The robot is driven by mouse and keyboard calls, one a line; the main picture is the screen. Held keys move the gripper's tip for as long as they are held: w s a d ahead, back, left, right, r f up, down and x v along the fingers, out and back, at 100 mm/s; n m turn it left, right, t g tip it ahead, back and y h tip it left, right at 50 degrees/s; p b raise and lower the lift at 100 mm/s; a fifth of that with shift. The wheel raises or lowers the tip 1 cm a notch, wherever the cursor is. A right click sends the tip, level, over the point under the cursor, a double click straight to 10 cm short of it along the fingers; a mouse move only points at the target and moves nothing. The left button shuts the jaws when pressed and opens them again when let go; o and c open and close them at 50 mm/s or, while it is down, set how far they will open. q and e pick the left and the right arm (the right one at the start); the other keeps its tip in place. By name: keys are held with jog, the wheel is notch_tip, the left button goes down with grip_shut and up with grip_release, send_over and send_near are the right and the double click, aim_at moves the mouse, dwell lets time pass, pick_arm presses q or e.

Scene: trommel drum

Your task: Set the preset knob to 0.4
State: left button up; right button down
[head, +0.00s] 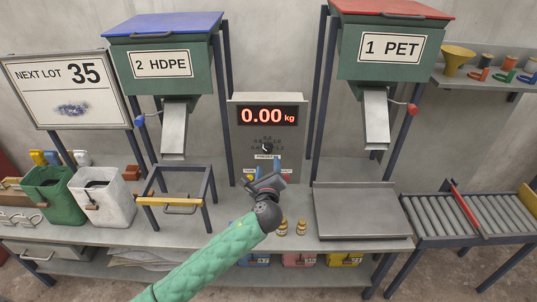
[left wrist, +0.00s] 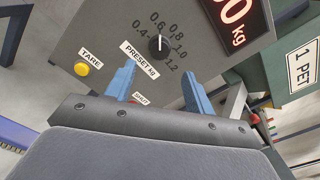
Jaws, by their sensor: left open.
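The preset knob (head: 267,147) is a small black dial on the grey panel under the red 0.00 kg display. In the left wrist view the knob (left wrist: 158,44) shows a white pointer aimed between the 0.6 and 0.8 marks. The 0.4 mark (left wrist: 140,31) is to its left. My left gripper (head: 266,168) is in front of the panel, just below the knob. In the left wrist view its two blue fingers (left wrist: 159,72) are spread and empty, with the knob beyond their tips, apart from them. My right gripper is not in view.
The yellow TARE button (left wrist: 82,68) is left of the fingers and the PRESET kg label (left wrist: 140,60) lies between them and the knob. A red button below is partly hidden. Chutes (head: 174,130) (head: 376,118) flank the panel. Small brass weights (head: 282,228) stand on the bench.

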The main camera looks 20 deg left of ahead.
aim_at(268, 152)
pick_arm(q)
jog(key=p+x, duration=0.2)
jog(key=x, duration=0.4)
jog(key=shift+w+a+p, duration=0.1)
jog(key=shift+w+p, duration=0.1)
jog(key=shift+p, duration=0.15)
jog(key=shift+w+a+f, duration=0.1)
jog(key=shift+w+a, duration=0.05)
jog(key=shift+w, duration=0.3)
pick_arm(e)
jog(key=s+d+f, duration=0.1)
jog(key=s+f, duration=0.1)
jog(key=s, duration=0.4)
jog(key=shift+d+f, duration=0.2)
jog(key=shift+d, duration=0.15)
pick_arm(q)
jog(key=c, duration=1)
